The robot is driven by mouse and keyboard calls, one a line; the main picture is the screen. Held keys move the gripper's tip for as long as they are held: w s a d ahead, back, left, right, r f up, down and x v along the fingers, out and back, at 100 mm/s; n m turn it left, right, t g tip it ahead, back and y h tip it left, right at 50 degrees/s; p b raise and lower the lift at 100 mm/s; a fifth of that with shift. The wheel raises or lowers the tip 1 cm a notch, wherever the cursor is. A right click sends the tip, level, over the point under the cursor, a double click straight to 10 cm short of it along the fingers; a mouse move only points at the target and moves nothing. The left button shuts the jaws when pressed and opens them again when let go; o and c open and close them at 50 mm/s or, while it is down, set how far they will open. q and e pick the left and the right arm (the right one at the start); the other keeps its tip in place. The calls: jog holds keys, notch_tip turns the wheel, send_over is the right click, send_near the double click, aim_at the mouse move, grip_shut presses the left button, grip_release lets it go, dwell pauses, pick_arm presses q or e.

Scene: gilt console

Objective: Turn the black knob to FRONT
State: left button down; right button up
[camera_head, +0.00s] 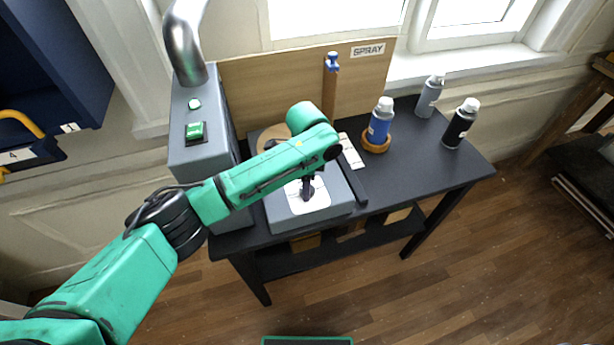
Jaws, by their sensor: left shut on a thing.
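The black knob sits on a white dial plate (312,201) on the sloped front of a low grey box (340,206). My left arm reaches in from the left across the box, and its wrist hangs over the dial. My left gripper (307,188) points down at the dial and is shut on the knob. The gripper and the wrist cover most of the knob, and both are dark, so which way the knob points cannot be told. The marks on the plate, FRONT among them, are too small to read. My right gripper is out of view.
A tall grey cabinet (186,157) with a green switch (195,131) and a metal duct stands left of the box. A board labelled SPRAY (368,50) is behind. A blue can (380,121) in an orange ring, a grey can (429,97) and a black can (461,124) stand on the right.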

pick_arm(q)
jog(key=n+p, duration=0.3)
jog(key=shift+r+n, duration=0.3)
jog(key=shift+w+f+n+p, duration=0.15)
jog(key=shift+n+p, duration=0.95)
jog(key=shift+n, duration=0.7)
jog(key=shift+c, duration=1.8)
grip_release()
